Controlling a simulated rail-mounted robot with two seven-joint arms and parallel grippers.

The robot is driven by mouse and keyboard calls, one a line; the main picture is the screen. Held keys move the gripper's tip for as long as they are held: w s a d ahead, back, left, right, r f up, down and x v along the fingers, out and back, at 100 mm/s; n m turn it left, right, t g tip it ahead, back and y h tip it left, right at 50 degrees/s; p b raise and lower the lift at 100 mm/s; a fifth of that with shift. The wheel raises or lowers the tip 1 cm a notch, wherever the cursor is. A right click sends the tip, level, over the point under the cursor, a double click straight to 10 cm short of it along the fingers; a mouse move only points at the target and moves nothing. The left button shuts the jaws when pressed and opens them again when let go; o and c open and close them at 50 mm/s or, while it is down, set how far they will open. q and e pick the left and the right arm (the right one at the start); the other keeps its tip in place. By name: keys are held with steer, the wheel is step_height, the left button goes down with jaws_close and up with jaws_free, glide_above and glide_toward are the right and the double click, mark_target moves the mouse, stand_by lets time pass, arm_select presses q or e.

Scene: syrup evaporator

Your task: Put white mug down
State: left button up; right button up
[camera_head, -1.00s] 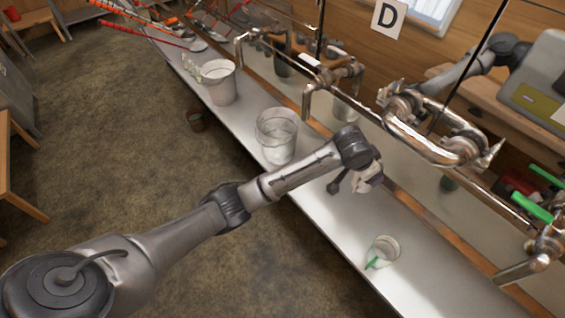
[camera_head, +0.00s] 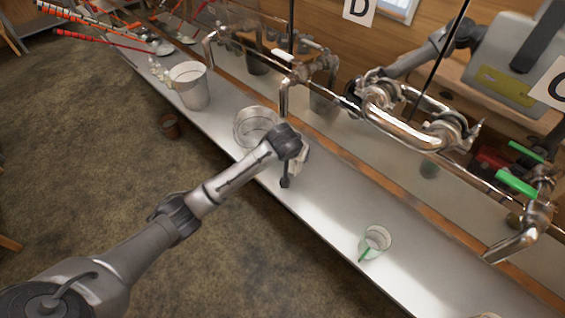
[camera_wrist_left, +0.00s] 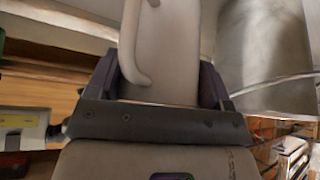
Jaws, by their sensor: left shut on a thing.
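My left gripper (camera_head: 294,162) is over the metal shelf (camera_head: 325,205), in front of the clear pail. It is shut on the white mug (camera_wrist_left: 175,45). In the left wrist view the mug's pale body sits between the dark fingers (camera_wrist_left: 158,85), with its curved handle towards the left. In the head view the mug is a small pale patch (camera_head: 301,158), mostly hidden by the wrist. I cannot tell whether its base touches the shelf. My right gripper is not in view.
A clear pail (camera_head: 253,122) and a metal pail (camera_head: 190,87) stand to the left. Pipes (camera_head: 415,125) run above the shelf. Bare shelf lies between gripper and green-handled mug.

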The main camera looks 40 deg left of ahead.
arm_select(q)
steer(key=shift+s+a+f+b, duration=0.15)
steer(key=shift+a+f+b, duration=0.15)
steer(key=shift+a+f, duration=0.6)
steer(key=shift+s+a+f+b, duration=0.1)
steer(key=shift+a+f+b, duration=0.3)
steer(key=shift+f, duration=0.85)
steer(key=shift+s+a+f+b, duration=0.15)
steer(key=shift+a+f, duration=0.65)
steer(key=shift+f, duration=0.3)
steer(key=shift+f, duration=0.15)
steer(key=o, duration=1)
